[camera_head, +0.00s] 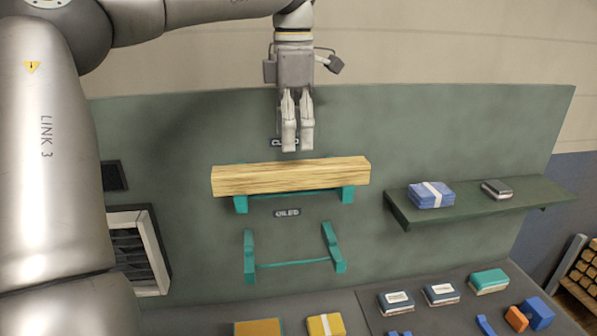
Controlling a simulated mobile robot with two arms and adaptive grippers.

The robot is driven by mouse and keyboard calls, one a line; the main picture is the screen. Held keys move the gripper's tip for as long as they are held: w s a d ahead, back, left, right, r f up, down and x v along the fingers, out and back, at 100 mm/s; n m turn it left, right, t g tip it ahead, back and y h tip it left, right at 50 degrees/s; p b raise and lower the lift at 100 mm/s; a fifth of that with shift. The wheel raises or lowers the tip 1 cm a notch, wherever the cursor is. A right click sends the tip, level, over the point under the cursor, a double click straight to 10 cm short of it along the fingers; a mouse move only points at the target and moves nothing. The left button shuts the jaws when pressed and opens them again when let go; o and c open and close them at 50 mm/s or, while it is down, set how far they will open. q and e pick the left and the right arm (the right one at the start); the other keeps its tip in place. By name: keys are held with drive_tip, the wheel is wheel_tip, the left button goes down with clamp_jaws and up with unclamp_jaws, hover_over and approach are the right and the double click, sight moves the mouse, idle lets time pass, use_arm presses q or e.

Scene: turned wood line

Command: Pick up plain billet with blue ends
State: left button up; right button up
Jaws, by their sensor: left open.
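A long pale wooden billet (290,177) lies level across a teal rack (240,204) on the green wall panel. I cannot make out blue on its ends at this size. My left gripper (298,148) hangs fingers down just above the billet's middle in the picture. Its two fingers are open with a narrow gap and nothing between them. It appears apart from the billet, but the depth between them is hard to judge. My right gripper is not in view.
A lower teal rack (292,264) is empty, with a small label (287,212) above it. The bench (250,312) below carries several blocks and boxes.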

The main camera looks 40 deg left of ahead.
sight(292, 165)
use_arm(q)
drive_tip(key=shift+s+a+f, duration=0.1)
drive_tip(key=shift+s+f, duration=0.1)
drive_tip(key=shift+f, duration=0.3)
drive_tip(key=shift+s+a+f, duration=0.1)
drive_tip(key=shift+s+f, duration=0.1)
drive_tip(key=shift+f, duration=0.3)
drive_tip(key=shift+w+f, duration=0.1)
drive_tip(key=shift+f, duration=0.15)
drive_tip(key=shift+w+f+p, duration=0.15)
drive_tip(key=shift+f+p, duration=0.15)
drive_tip(key=shift+p, duration=0.2)
drive_tip(key=f+p, duration=0.2)
drive_tip(key=f, duration=0.1)
drive_tip(key=shift+w+f, duration=0.2)
drive_tip(key=shift+f, duration=0.45)
drive_tip(key=shift+s+a+f, duration=0.1)
drive_tip(key=shift+f, duration=0.1)
drive_tip(key=c, duration=1.4)
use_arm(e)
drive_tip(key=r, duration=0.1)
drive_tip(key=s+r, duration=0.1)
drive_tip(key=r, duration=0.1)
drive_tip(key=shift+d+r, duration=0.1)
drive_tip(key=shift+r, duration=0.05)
